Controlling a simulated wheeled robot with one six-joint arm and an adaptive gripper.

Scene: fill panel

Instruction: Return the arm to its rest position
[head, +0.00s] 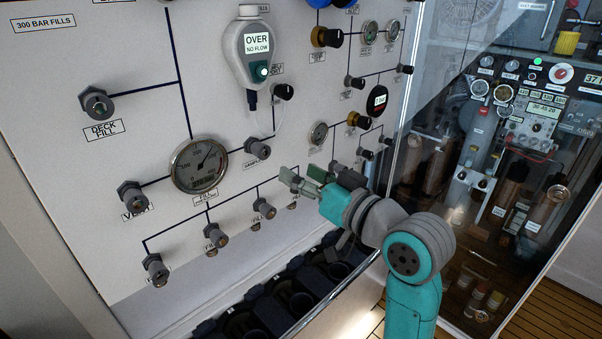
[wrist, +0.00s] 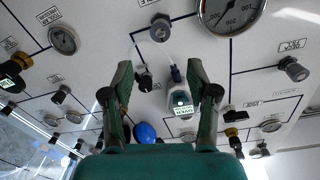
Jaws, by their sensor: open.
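My gripper (head: 306,181) is in front of the lower right part of the white fill panel (head: 105,235), with its fingers toward the panel. In the wrist view my gripper (wrist: 159,70) has its two green fingers spread apart. Nothing is held between them, and the panel shows in the gap. My teal and grey arm reaches up from the lower right in the head view and hides part of the panel's lower right edge. I cannot tell the exact distance from the fingertips to the panel.
A large round gauge (head: 200,165) and several knobs, such as the deck fill knob (head: 97,103), stick out from the panel. A white analyser reading "OVER" (head: 254,48) hangs above. Dark cylinder openings (head: 302,302) lie below. A glass-fronted cabinet (head: 500,130) stands at right.

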